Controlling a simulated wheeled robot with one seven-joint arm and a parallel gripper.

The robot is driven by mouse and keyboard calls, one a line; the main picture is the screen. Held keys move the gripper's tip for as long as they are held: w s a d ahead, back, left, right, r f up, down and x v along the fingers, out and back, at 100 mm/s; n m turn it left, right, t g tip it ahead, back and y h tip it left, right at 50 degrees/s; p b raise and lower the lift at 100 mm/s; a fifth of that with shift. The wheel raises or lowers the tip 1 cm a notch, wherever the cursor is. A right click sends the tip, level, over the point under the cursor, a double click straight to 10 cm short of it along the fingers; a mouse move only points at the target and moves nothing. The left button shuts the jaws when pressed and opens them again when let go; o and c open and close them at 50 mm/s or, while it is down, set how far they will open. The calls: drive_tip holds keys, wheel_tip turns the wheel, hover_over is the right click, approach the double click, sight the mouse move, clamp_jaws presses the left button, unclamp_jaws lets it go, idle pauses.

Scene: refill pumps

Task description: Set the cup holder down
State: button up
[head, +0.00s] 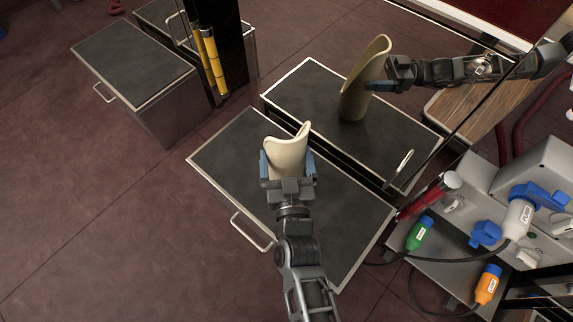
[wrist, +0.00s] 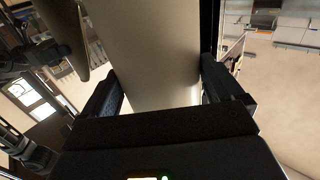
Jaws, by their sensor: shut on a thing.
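The cup holder is a beige, open-topped sleeve with a slanted, curved rim (head: 285,157). It stands about upright between the blue-padded fingers of my gripper (head: 287,168), over the dark top of a drawer cabinet (head: 340,205). My gripper is shut on it from the near side. In the wrist view the holder's pale wall (wrist: 150,50) fills the space between the two dark fingers (wrist: 163,95). Its lower end is hidden behind my gripper, so I cannot tell whether it touches the cabinet top.
A matching holder and arm (head: 365,85) appear behind, seemingly a reflection in a glossy panel. A grey machine with coloured plugs (head: 520,210) is at right. Another cabinet (head: 130,62) and a black post with yellow tubes (head: 210,60) stand at upper left. Cabinet top left of the holder is clear.

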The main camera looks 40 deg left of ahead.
drive_tip(key=shift+f+b, duration=0.35)
drive_tip(key=shift+f, duration=0.7)
drive_tip(key=shift+f, duration=0.2)
drive_tip(key=o, duration=1.3)
